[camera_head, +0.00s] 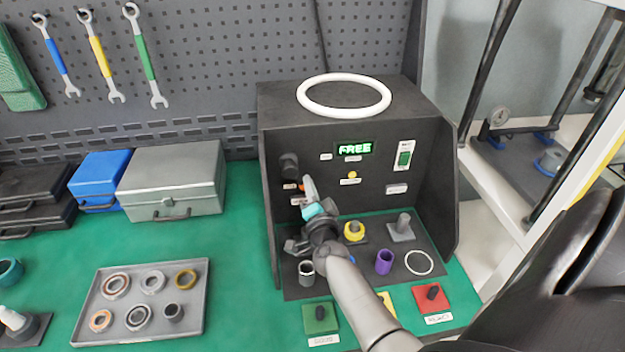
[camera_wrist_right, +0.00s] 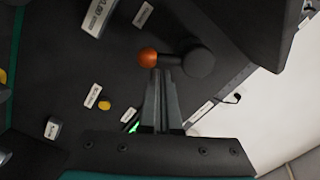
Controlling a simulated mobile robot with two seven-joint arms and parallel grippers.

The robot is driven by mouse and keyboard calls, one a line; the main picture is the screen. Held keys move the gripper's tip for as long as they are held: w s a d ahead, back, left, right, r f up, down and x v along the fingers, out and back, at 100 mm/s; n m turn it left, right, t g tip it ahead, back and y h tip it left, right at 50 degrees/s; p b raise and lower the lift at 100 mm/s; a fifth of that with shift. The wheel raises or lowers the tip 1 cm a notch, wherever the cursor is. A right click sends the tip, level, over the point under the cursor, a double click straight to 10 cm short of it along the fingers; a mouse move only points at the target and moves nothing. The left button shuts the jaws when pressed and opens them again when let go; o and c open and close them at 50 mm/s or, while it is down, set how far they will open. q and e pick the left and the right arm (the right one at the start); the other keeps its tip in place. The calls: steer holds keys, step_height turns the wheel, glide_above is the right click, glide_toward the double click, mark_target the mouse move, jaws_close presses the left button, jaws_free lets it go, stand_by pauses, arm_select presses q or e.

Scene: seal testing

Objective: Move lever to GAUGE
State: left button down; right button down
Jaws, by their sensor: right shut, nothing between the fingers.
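The lever is on the left of the dark test machine's front panel. Its round dark hub (camera_head: 289,166) shows in the head view, with the orange knob (camera_head: 302,187) small and partly covered by my fingers. In the right wrist view the lever's orange knob (camera_wrist_right: 148,57) lies left of its hub (camera_wrist_right: 198,62). My right gripper (camera_head: 308,184) is shut and empty, reaching to the panel at the lever. In the wrist view its fingertips (camera_wrist_right: 160,72) lie just below the lever arm; contact cannot be told. The small panel labels are unreadable. My left gripper is not in view.
A green display (camera_head: 354,149) reads FREE. A white ring (camera_head: 343,95) lies on the machine's top. A grey parts tray (camera_head: 190,335) and a toolbox (camera_head: 172,180) are to the left.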

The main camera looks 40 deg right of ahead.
steer(key=m, duration=0.1)
steer(key=f+m+b, duration=0.1)
steer(key=a+m+b, duration=0.1)
steer(key=shift+w+f+m, duration=0.2)
steer(key=shift+w+m, duration=0.1)
steer(key=shift+w+a+f+m+b, duration=0.15)
steer(key=shift+a+m+b, duration=0.15)
steer(key=shift+m, duration=0.4)
steer(key=shift+w+a+f+m+b, duration=0.15)
steer(key=shift+m+b, duration=0.2)
steer(key=shift+m, duration=0.35)
steer(key=shift+r, duration=0.1)
steer(key=shift+s+d, duration=0.1)
